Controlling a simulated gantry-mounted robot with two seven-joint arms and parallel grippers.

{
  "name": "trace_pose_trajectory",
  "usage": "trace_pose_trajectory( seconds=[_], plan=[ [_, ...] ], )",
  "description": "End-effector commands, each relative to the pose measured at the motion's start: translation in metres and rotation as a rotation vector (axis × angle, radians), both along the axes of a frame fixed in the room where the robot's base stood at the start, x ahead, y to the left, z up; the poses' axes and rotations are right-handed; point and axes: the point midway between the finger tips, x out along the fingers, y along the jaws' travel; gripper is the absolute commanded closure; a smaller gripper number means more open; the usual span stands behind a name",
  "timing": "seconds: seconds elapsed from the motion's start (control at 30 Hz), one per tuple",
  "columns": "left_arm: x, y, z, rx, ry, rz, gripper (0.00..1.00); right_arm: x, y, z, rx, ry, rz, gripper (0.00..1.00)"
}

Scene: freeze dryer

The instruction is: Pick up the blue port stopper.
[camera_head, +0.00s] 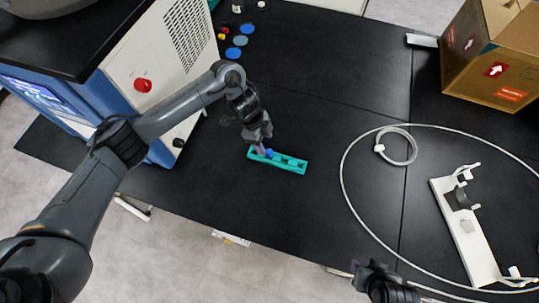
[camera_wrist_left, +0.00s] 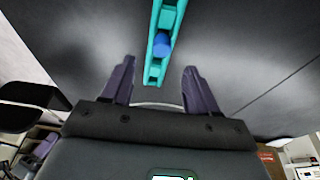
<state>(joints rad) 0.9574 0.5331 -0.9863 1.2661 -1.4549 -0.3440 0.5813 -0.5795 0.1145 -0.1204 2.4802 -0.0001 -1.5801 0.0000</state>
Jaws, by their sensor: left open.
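The blue port stopper (camera_head: 269,153) sits in a teal holder (camera_head: 291,164) on the black table. In the left wrist view the stopper (camera_wrist_left: 162,44) is a small blue cylinder in the long teal holder (camera_wrist_left: 153,73). My left gripper (camera_head: 261,147) is over the left end of the holder, beside the stopper in the head view. In the left wrist view its two fingers (camera_wrist_left: 159,63) are apart, with the stopper ahead of the tips and nothing held between them. My right gripper (camera_head: 372,276) shows only partly at the bottom edge; its fingers are not clear.
A freeze dryer (camera_head: 150,75) with a red knob stands at the left. Several coloured caps (camera_head: 233,53) lie behind. A looped white hose (camera_head: 343,170) and a white stand (camera_head: 465,230) are at the right, a cardboard box (camera_head: 480,70) at the back right. The table around the holder is clear.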

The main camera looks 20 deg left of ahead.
Motion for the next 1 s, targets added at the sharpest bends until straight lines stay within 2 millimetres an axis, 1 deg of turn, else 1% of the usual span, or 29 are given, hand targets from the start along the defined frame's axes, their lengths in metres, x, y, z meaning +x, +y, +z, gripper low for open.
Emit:
trace_pose_trajectory(
  seconds=[0.03,0.27,0.37,0.5,0.63,0.73,0.97,1.0],
  plan=[
    [0.0,-0.002,-0.007,-0.001,0.0,0.002,0.41,0.0,0.0,-0.004,0.0,0.0,0.001,0.57],
    [0.0,-0.004,-0.017,0.0,0.001,0.001,0.41,0.0,-0.001,-0.006,-0.005,0.0,0.004,0.57],
    [0.001,-0.007,-0.027,0.0,0.001,0.002,0.41,0.0,-0.002,-0.007,-0.009,0.001,0.005,0.57],
    [0.002,-0.011,-0.046,0.0,0.002,0.0,0.41,0.0,-0.002,-0.009,-0.01,0.001,0.006,0.57],
    [0.003,-0.014,-0.058,0.0,0.001,0.001,0.41,0.0,-0.002,-0.011,-0.01,0.001,0.006,0.57],
    [0.003,-0.015,-0.063,0.0,0.0,0.0,0.41,0.0,-0.002,-0.011,-0.009,0.001,0.005,0.57],
    [0.003,-0.016,-0.063,-0.001,-0.001,0.0,0.41,0.0,-0.002,-0.011,-0.006,0.001,0.003,0.57],
    [0.003,-0.016,-0.063,-0.001,-0.001,0.0,0.46,0.0,-0.001,-0.011,-0.005,0.001,0.003,0.57]
  ],
)
